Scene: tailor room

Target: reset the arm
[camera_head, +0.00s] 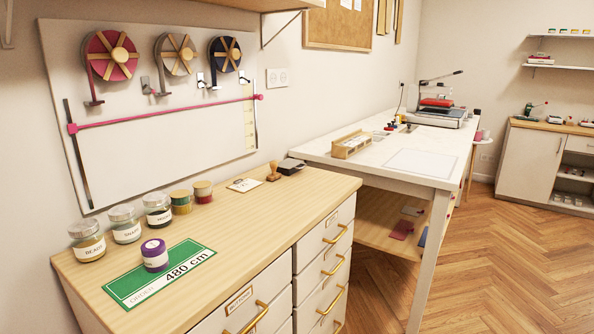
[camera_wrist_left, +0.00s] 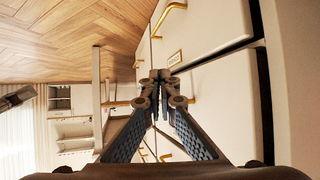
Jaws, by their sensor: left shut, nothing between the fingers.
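My left gripper (camera_wrist_left: 160,82) shows in the left wrist view with its fingertips together and nothing between them. It is apart from the white drawer fronts (camera_wrist_left: 215,110), which stand beside and beyond it.
A purple-lidded jar (camera_head: 154,256) stands on a green "480 cm" card (camera_head: 190,256). Several jars (camera_head: 125,224) line the cabinet's back edge, near a stamp (camera_head: 273,171). A white table (camera_head: 385,150) stands beyond. The wooden floor (camera_head: 500,255) at right is clear.

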